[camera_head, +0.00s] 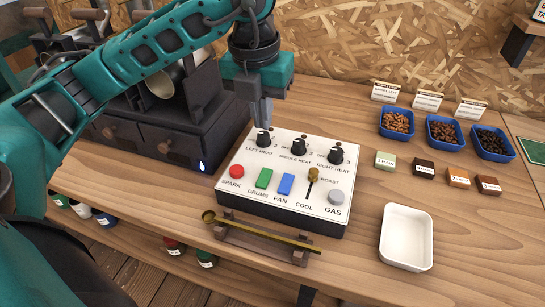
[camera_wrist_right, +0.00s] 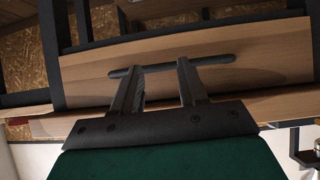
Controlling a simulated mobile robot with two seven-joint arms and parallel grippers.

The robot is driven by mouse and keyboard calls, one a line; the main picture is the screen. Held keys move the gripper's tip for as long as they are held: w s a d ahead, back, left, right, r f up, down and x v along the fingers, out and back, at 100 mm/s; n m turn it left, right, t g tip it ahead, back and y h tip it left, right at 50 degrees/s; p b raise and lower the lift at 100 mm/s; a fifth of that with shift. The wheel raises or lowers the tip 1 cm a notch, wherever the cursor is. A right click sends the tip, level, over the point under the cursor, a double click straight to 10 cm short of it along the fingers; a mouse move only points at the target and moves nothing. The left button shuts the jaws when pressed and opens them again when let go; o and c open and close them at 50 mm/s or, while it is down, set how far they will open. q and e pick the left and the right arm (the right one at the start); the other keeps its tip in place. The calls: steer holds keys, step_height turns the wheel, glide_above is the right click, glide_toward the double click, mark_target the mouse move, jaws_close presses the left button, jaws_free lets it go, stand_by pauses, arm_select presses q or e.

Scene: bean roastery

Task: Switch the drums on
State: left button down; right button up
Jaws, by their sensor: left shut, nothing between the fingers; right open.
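The control panel (camera_head: 235,196) is a white-topped box on the bench, in the head view. Its green DRUMS switch (camera_head: 264,178) sits between the red SPARK button (camera_head: 237,171) and the blue FAN switch (camera_head: 286,184). My left gripper (camera_head: 262,122) is shut and empty, pointing down at the LEFT HEAT knob (camera_head: 263,139), behind the DRUMS switch. I cannot tell whether it touches the knob. My right gripper (camera_wrist_right: 158,84) is open and empty in the right wrist view, away from the panel.
Two more heat knobs, a COOL/ROAST lever (camera_head: 312,182) and a grey GAS button (camera_head: 336,197) share the panel. A brass scoop (camera_head: 262,231) lies on a rack in front. A white tray (camera_head: 406,237) and blue bean trays (camera_head: 396,124) stand right. The dark roaster (camera_head: 180,130) is left.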

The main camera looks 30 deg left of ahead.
mark_target(267, 171)
arm_select(q)
steer(key=f, duration=0.4)
steer(key=w+f, duration=0.1)
steer(key=f, duration=0.4)
steer(key=w+a+f, duration=0.1)
steer(key=f, duration=0.3)
steer(key=shift+f+b, duration=0.35)
steer(key=shift+b, duration=0.05)
